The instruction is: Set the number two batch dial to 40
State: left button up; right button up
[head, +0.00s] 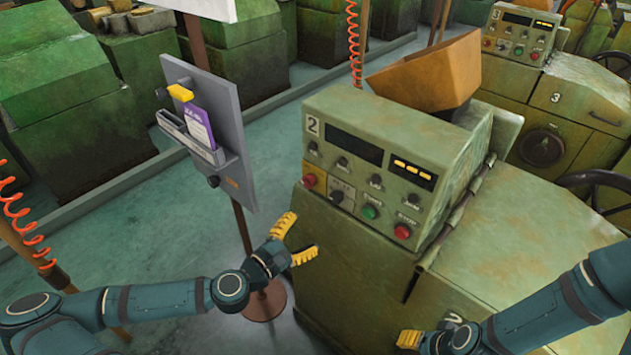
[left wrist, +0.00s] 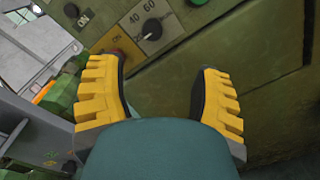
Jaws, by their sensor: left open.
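The number two machine's panel (head: 372,170) carries a dark dial (head: 336,197) on a pale marked plate, between a red button and a green button. In the left wrist view this dial (left wrist: 152,29) shows beside the printed 40 and 60; a small white mark sits at its lower-left side, not facing the 40. My left gripper (head: 291,240) is open and empty, below and left of the panel, apart from the dial. Its yellow fingers (left wrist: 164,98) are spread below the dial in the wrist view. My right gripper (head: 428,340) is partly visible at the bottom edge.
Several dark knobs (head: 376,180) line the panel above the buttons. A grey board (head: 210,130) with a purple card stands on a post left of the machine. A number three machine (head: 545,105) stands behind right. Open floor lies between the board and the machine.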

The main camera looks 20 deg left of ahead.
aim_at(334, 200)
pick_arm(q)
jog(key=b+x, duration=0.1)
jog(key=x, duration=0.3)
jog(key=b+x, duration=0.1)
jog(key=x, duration=0.4)
jog(key=a+b+x, duration=0.1)
jog(key=x, duration=0.3)
jog(key=shift+w+d+r+b, duration=0.15)
jog(key=shift+w+r+b, duration=0.25)
jog(key=shift+w, duration=0.05)
grip_shut()
